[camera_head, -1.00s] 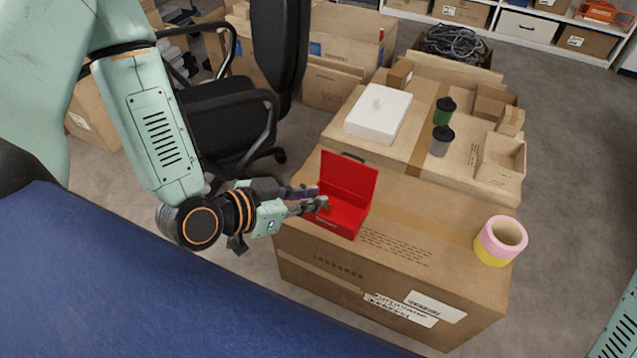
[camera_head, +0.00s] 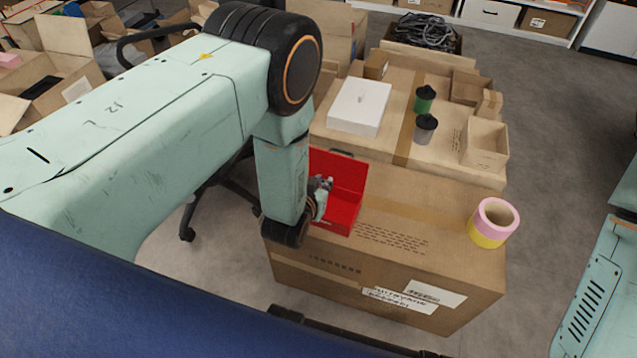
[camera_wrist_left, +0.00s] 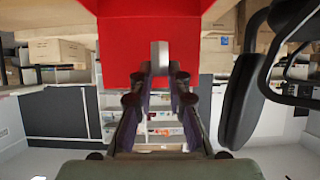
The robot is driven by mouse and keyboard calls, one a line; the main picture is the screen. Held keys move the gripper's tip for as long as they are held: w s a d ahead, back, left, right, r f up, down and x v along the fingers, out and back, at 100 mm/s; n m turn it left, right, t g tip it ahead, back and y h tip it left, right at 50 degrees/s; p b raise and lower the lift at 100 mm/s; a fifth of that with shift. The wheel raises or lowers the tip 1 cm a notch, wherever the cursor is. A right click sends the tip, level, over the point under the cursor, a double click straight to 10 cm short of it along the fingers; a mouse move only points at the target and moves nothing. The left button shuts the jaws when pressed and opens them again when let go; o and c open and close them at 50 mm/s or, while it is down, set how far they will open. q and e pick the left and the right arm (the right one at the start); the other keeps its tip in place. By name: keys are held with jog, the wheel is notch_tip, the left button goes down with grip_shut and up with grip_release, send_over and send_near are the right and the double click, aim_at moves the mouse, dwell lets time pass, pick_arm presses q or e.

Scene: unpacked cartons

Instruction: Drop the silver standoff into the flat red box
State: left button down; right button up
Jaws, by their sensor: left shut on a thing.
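The flat red box (camera_head: 345,190) stands open on the near large carton, its lid raised at the back. My left gripper (camera_head: 324,186) is at the box's left side, partly hidden by my own arm. In the left wrist view my left gripper (camera_wrist_left: 159,74) is shut on the silver standoff (camera_wrist_left: 159,54), a small grey block between the fingertips. The red box (camera_wrist_left: 150,30) fills the upper middle of that view behind the standoff. The standoff cannot be made out in the head view. My right arm shows at the right edge; its gripper is out of view.
A pink and yellow tape roll (camera_head: 494,222) stands on the near carton (camera_head: 440,225) at right. Behind are a white box (camera_head: 359,107), a green canister (camera_head: 425,99), a grey canister (camera_head: 425,130) and small open cartons. A dark chair is behind my left arm.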

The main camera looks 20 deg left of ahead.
pick_arm(q)
notch_tip(320, 180, down, 6)
jog(key=b, duration=0.5)
jog(key=shift+s, duration=0.1)
jog(key=shift+r, duration=0.1)
jog(key=c, duration=1.2)
grip_release()
jog(key=shift+a, duration=0.1)
jog(key=shift+s, duration=0.1)
jog(key=v, duration=1.1)
jog(key=shift+s+r, duration=0.25)
jog(key=shift+s, duration=0.1)
